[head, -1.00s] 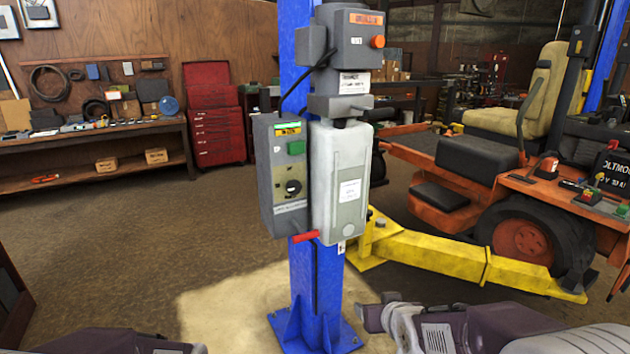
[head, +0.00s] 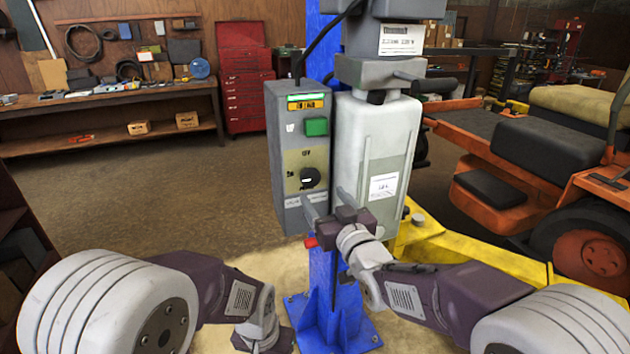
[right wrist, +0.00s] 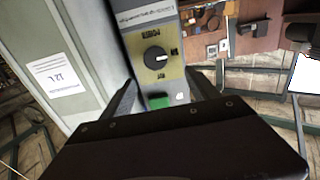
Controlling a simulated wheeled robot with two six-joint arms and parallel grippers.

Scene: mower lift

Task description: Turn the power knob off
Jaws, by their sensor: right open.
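The power knob (head: 310,178) is a round black dial on a tan plate, on the front of the grey control box (head: 288,215). A green button (head: 316,126) sits above it. The knob's white mark appears to point left in the head view. In the right wrist view, which is turned over, the knob (right wrist: 156,58) shows beyond and between the fingertips, untouched. My right gripper (head: 326,198) is open and empty, just below and right of the knob. My left gripper (head: 264,340) is low at the bottom edge; its fingers are not clear.
A blue post (head: 322,270) carries the box and a pale grey housing (head: 376,145) beside it. A red handle (head: 310,242) juts out below. A yellow lift arm (head: 470,243) and orange mower (head: 585,235) stand right. The floor to the left is clear.

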